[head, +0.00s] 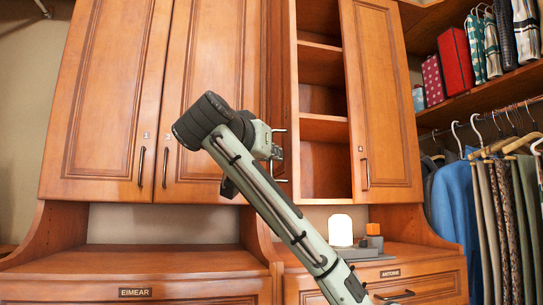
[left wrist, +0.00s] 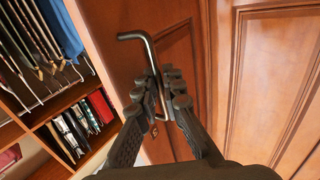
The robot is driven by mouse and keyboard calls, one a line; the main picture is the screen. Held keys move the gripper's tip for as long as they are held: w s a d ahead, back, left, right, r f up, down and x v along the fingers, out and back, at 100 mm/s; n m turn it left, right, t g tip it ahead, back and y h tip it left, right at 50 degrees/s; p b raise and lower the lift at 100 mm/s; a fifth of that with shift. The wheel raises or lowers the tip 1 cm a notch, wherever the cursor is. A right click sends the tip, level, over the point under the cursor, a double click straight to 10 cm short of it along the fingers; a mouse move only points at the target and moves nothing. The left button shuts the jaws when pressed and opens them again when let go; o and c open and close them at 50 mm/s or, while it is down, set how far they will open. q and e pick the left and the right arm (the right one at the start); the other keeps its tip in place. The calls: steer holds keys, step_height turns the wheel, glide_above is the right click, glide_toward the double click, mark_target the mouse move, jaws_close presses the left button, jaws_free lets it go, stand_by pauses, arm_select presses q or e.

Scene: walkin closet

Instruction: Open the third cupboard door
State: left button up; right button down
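The third cupboard door (head: 277,60) from the left stands swung outward and looks narrow, almost edge-on, in the head view. The compartment behind it (head: 322,130) shows empty shelves. My left gripper (head: 278,150) is at the door's metal handle, partly hidden by its own wrist. In the left wrist view the two black fingers (left wrist: 164,78) are close together around the bar handle (left wrist: 148,52), on the wooden door (left wrist: 187,65). They look shut on it. My right gripper is in neither view.
The fourth door (head: 383,95) and the two left doors (head: 110,90) (head: 212,80) are shut. Below, a glowing white lamp (head: 341,229) and an orange block (head: 373,229) stand on the counter. Clothes (head: 455,205) hang at the right.

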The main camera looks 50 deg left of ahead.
arm_select(q)
steer(key=shift+o, duration=0.2)
steer(key=v, duration=1.2)
steer(key=shift+w+d, duration=0.1)
stand_by(0.4)
